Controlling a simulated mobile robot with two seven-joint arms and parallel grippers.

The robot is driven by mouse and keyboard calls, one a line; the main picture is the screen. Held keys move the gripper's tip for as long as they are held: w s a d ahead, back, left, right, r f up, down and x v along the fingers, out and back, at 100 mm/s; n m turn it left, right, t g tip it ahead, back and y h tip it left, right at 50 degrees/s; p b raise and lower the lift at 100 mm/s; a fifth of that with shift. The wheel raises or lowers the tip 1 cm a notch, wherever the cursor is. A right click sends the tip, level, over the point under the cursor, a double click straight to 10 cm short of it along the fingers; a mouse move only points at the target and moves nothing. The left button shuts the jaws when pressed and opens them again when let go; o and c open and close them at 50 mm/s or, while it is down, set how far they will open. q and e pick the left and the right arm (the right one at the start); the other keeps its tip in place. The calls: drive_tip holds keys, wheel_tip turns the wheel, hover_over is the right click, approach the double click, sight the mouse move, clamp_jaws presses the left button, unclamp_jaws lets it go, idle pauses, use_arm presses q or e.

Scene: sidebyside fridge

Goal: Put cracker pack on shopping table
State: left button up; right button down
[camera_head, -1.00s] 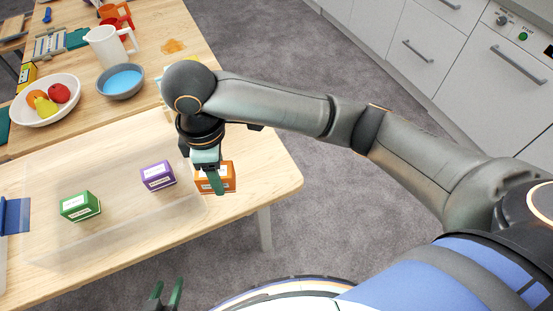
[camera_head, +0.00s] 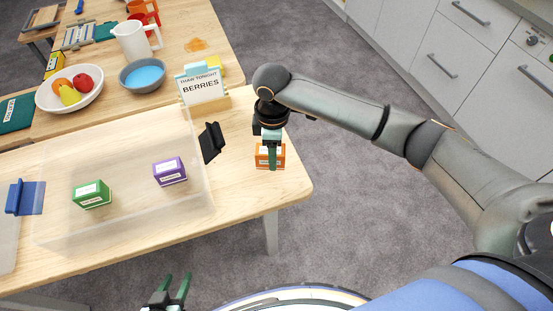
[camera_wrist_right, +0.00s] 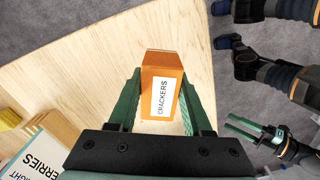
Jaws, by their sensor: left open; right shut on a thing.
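The orange cracker pack (camera_head: 281,157) is at the right end of the wooden table (camera_head: 232,190), over bare wood right of the clear bin. In the right wrist view, the pack (camera_wrist_right: 160,62) shows its "CRACKERS" label between both green fingers. My right gripper (camera_head: 271,152) is shut on it from above. I cannot tell whether the pack touches the wood. My left gripper (camera_head: 175,280) is open and empty, low in front of the table; it also shows in the right wrist view (camera_wrist_right: 250,128).
The clear bin (camera_head: 205,202), with a black handle (camera_head: 211,142), holds a green box (camera_head: 92,195) and a purple box (camera_head: 170,172). A "BERRIES" sign (camera_head: 203,88) stands behind. A fruit bowl (camera_head: 48,98), blue-grey bowl (camera_head: 142,75) and white jug (camera_head: 133,42) are further back.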

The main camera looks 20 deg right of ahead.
drive_tip(key=shift+w+d+f, duration=0.3)
drive_tip(key=shift+d+f, duration=0.05)
drive_tip(key=shift+f, duration=0.2)
drive_tip(key=shift+w+d+f, duration=0.1)
drive_tip(key=shift+f, duration=0.85)
drive_tip(key=shift+w+d+f, duration=0.1)
drive_tip(key=shift+f, duration=0.8)
drive_tip(key=shift+f, duration=0.15)
drive_tip(key=shift+c, duration=1.7)
unclamp_jaws()
wheel_tip(320, 180, up, 12)
drive_tip(key=shift+r, duration=0.2)
drive_tip(key=shift+s+a+f, duration=0.1)
